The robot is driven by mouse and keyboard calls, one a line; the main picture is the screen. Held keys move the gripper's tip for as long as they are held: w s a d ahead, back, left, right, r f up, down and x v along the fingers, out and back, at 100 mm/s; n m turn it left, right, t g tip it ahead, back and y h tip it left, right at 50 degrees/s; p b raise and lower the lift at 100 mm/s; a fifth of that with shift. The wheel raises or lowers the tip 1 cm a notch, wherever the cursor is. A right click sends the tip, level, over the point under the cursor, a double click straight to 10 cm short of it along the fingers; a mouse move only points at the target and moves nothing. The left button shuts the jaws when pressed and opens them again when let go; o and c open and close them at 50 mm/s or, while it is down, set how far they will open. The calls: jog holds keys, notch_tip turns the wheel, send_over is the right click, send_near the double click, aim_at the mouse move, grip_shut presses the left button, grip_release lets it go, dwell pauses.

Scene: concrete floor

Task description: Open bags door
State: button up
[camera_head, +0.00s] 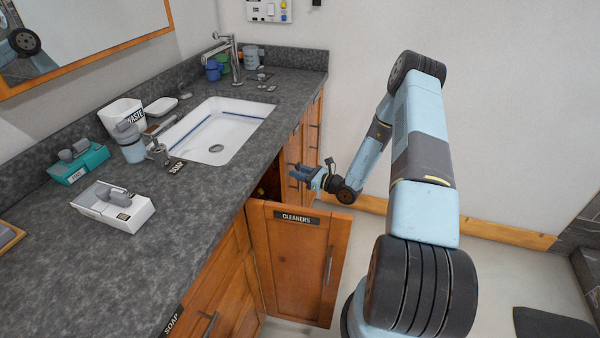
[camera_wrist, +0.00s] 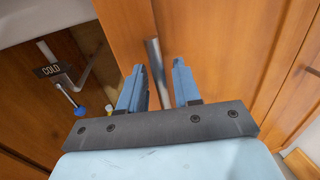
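No label reading "bags" shows in either view. A wooden cabinet door (camera_wrist: 205,30) with a vertical metal handle (camera_wrist: 157,65) fills the middle of the wrist view. My gripper (camera_wrist: 159,82) is open, with its two blue fingers either side of the handle; contact cannot be told. This door looks shut. In the head view my gripper (camera_head: 299,172) is at the cabinet front beyond the open door labelled CLEANERS (camera_head: 297,255), and partly covers the fronts there.
The CLEANERS door sticks out from the cabinet, close to my arm. Its opening shows a pipe and a COLD label (camera_wrist: 51,70). The grey counter (camera_head: 190,230) holds a sink (camera_head: 225,115) and several items. Bare floor (camera_head: 490,270) lies right.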

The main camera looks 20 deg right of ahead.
grip_shut()
dwell(0.3)
dwell(0.3)
